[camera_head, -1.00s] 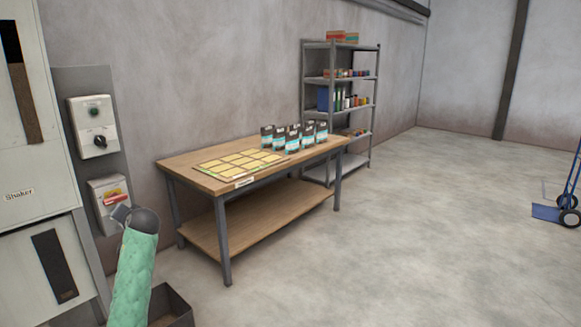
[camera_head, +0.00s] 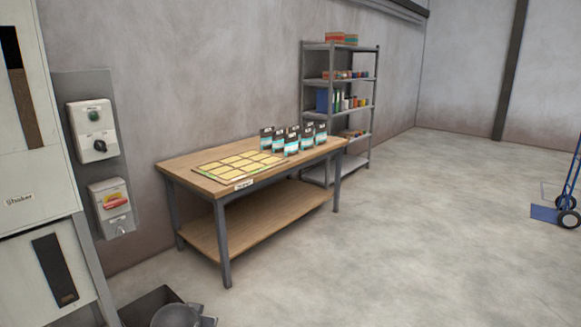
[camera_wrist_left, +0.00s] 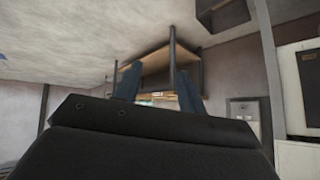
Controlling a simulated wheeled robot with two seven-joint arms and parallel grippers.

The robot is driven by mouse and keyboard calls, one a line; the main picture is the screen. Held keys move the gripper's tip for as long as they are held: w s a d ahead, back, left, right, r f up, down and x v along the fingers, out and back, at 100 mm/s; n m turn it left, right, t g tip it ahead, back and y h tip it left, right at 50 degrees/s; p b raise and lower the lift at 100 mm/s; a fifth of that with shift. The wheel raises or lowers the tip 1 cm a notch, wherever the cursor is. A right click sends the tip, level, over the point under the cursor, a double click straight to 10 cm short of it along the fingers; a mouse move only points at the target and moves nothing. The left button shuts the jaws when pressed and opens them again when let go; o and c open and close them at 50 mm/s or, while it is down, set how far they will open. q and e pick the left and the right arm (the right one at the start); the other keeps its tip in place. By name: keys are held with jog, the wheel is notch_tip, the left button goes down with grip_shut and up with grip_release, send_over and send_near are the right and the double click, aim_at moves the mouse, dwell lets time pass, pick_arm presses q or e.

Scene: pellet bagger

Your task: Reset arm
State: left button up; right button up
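In the wrist view my left gripper (camera_wrist_left: 159,68) shows two dark blue fingers standing apart with nothing between them. That view is upside down and looks toward the workbench, which is some way beyond the fingertips. In the head view the left gripper itself does not show. Only a grey rounded part, seemingly of my own arm, shows at the bottom edge, in front of a dark open bin (camera_head: 150,303). My right arm and gripper are in neither view.
A machine cabinet marked Shaker (camera_head: 22,198) stands at the left, beside a switch box (camera_head: 92,130) and a red-handled switch (camera_head: 115,202). The workbench (camera_head: 180,160) carries a label sheet (camera_head: 240,165) and several bags (camera_head: 292,140). A shelf (camera_head: 340,46) stands behind.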

pick_arm(q)
jog(key=s+d+f+g, duration=0.2)
jog(key=s+f, duration=0.4)
jog(key=s, duration=0.5)
jog(key=s+d+f+g+h+p, duration=0.1)
jog(key=s+d+f, duration=0.3)
jog(key=s, duration=0.7)
jog(key=s+d+f+g+h+p, duration=0.1)
jog(key=s+d+f+g, duration=0.2)
jog(key=s+f, duration=0.5)
jog(key=s, duration=0.3)
jog(key=shift+s+m, duration=0.4)
jog(key=shift+a, duration=0.15)
